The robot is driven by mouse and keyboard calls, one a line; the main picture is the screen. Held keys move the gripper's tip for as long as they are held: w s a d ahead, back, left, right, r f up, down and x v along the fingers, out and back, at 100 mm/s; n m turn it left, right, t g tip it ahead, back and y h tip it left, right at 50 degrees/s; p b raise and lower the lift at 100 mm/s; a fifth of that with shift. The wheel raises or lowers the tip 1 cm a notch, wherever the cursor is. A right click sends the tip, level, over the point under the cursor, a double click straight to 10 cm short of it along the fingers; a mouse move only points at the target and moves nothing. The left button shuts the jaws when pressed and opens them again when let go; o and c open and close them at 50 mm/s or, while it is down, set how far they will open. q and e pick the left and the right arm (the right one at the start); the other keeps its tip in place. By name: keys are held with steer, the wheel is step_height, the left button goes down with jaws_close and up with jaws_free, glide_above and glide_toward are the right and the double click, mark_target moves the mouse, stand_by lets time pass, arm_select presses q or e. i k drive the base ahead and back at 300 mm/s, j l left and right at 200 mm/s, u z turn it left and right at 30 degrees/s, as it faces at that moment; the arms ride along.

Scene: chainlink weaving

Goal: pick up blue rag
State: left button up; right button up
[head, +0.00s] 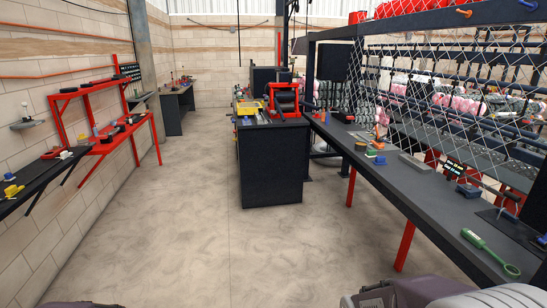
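A small bright blue item (379,160) lies on the long dark bench at the right, beside an orange item. A darker blue-grey item (468,190) lies nearer on the same bench. Both are small in the head view, and I cannot tell which, if either, is the blue rag. Parts of my own arms show only at the bottom edge, at the left and right. The fingers of both my grippers are out of view.
The long bench (420,205) has red legs and chain-link mesh above it. A green-handled tool (489,252) lies near its front. A dark cabinet (270,165) stands mid-floor. Red shelving (110,140) lines the left wall. The concrete floor (190,220) between is clear.

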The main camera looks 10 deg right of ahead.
mark_target(379, 160)
steer(key=i+z, duration=0.2)
steer(key=i, duration=0.35)
steer(key=i+z, duration=0.15)
steer(key=i, duration=0.35)
steer(key=i+z, duration=0.2)
steer(key=i, duration=0.35)
steer(key=i+j+z, duration=0.2)
steer(key=i, duration=0.3)
steer(key=i+j+z, duration=0.2)
steer(key=i, duration=0.35)
steer(key=i+z, duration=0.1)
steer(key=i, duration=0.6)
steer(key=i+j+z, duration=0.15)
steer(key=i, duration=0.6)
